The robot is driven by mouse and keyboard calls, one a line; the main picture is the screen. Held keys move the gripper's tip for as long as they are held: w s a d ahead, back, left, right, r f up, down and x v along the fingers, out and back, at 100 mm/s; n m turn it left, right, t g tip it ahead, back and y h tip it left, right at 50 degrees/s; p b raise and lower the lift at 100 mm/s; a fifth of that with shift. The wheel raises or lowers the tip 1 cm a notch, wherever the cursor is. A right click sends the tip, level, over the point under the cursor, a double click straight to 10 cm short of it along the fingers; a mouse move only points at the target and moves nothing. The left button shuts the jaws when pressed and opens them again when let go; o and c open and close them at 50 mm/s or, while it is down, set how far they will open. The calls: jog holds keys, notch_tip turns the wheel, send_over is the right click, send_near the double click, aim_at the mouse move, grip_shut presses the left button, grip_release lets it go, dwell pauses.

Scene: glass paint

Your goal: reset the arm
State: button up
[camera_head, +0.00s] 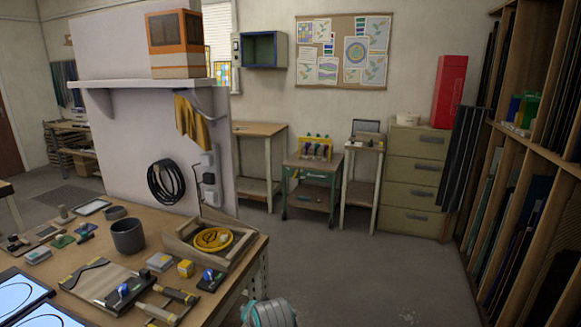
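At the bottom edge of the head view, a rounded grey and teal part shows beside the workbench's right end. It looks like a joint of my own arm, and the rest of the arm is out of frame. My gripper is not in view, so whether it holds anything is hidden.
A wooden workbench (223,292) at lower left holds a dark grey pot (128,236), a wooden tray (178,246) with a yellow round item (213,239), and several tools. The grey floor (370,275) is clear up to the drawer cabinet (414,190). A tall rack (507,195) stands right.

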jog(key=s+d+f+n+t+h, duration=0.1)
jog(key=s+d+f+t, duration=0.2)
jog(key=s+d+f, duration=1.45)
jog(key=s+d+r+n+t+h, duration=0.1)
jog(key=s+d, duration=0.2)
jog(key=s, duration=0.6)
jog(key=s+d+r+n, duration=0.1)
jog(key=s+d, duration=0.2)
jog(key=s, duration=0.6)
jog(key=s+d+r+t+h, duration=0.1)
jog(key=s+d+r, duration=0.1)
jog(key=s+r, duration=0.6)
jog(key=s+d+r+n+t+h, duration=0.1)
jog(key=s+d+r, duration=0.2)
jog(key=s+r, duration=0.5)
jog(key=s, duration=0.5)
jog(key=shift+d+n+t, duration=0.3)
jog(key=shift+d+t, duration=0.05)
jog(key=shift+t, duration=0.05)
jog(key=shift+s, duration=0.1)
